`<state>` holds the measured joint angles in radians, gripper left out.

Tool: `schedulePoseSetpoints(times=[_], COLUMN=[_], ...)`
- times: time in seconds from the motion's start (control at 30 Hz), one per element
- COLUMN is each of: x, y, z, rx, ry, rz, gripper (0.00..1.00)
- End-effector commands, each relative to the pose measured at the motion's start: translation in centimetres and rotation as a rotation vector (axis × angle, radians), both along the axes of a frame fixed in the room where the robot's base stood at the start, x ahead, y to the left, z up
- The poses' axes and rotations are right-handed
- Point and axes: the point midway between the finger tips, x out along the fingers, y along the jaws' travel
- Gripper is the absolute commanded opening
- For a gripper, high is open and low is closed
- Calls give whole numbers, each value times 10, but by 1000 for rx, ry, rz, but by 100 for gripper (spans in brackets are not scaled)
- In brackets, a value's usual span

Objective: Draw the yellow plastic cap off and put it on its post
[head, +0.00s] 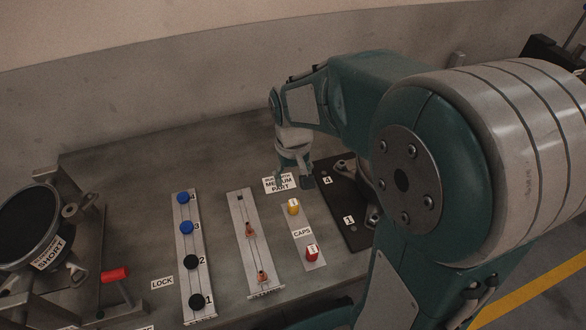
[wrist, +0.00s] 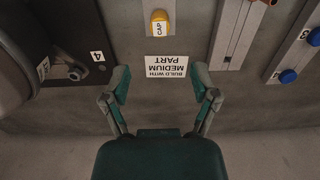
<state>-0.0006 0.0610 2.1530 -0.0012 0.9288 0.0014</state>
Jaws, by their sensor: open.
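The yellow cap (head: 293,207) stands upright at the far end of the grey strip labelled CAPS (head: 311,246). Whatever is under the cap is hidden. It also shows in the wrist view (wrist: 159,22), at the top centre, with a white CAP label. My gripper (head: 295,183) is beyond the cap, over the area of the MEDIUM PART label, and apart from the cap. In the wrist view my gripper (wrist: 161,76) has its two fingers spread wide with nothing between them.
A dark plate (head: 345,205) marked 4 and 1 lies to the right. To the left are a rail with orange-brown pieces (head: 249,230) and a strip with blue and black knobs (head: 190,226). A red-handled fixture (head: 116,274) stands far left.

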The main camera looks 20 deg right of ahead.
Motion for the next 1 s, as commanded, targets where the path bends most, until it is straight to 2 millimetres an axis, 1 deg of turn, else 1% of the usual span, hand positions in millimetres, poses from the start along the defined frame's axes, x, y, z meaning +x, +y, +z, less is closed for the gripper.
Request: schedulePoseSetpoints(times=[0.03, 0.1, 0.2, 0.8, 0.87, 0.97, 1.0], x=[1, 1, 0, 0, -2, -11, -18], y=[0, 0, 0, 0, 0, 0, 0], z=[8, 16, 21, 23, 26, 39, 46], rx=[0, 0, 0, 0, 0, 0, 0], ry=[-4, -3, 0, -1, -9, -47, -70], rz=[0, 0, 0, 0, 0, 0, 0], gripper=[77, 77, 77, 77, 77, 77, 77])
